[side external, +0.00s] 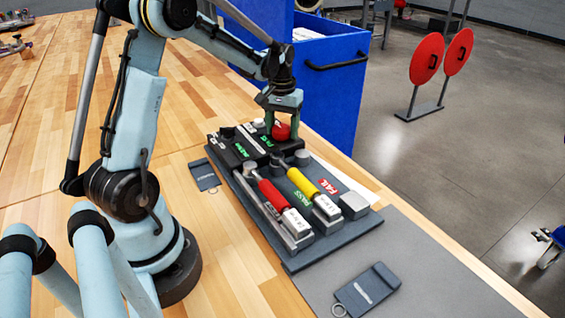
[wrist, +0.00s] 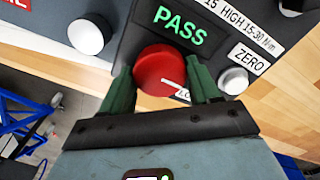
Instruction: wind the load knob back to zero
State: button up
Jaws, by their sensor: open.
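The red round knob (wrist: 158,72), which I take as the load knob, sits on a dark tester panel under a green PASS display (wrist: 180,24). Its white pointer line aims toward the lower right in the wrist view, near a white label partly hidden by a finger. In the side external view the red knob (side external: 281,132) is at the far end of the test board. My gripper (wrist: 163,77) is open, with one green finger on each side of the knob. I cannot tell whether the fingers touch it. My gripper (side external: 284,122) points down there in the side view.
A silver button (wrist: 234,80) with a ZERO label is close to the right finger. Another pale knob (wrist: 90,34) is at left. Red and yellow-handled tools (side external: 272,194) lie on the board. A blue cabinet (side external: 335,85) stands behind. Tagged dark pads lie on the bench.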

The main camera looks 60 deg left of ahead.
aim_at(282, 127)
jog(key=shift+s+a, duration=0.1)
jog(key=shift+s, duration=0.15)
jog(key=o, duration=0.4)
jog(key=shift+r, duration=0.45)
jog(key=shift+o, duration=0.2)
jog(key=shift+w+r, duration=0.2)
jog(key=shift+r, duration=1.85)
jog(key=shift+c, duration=0.5)
jog(key=shift+c, duration=0.8)
jog(key=r+m, duration=0.1)
jog(key=m, duration=0.1)
jog(key=r+m, duration=0.1)
jog(key=m, duration=0.4)
jog(key=shift+s+d+r, duration=0.15)
jog(key=shift+d+r, duration=0.05)
jog(key=shift+r, duration=0.2)
jog(key=shift+f, duration=3.95)
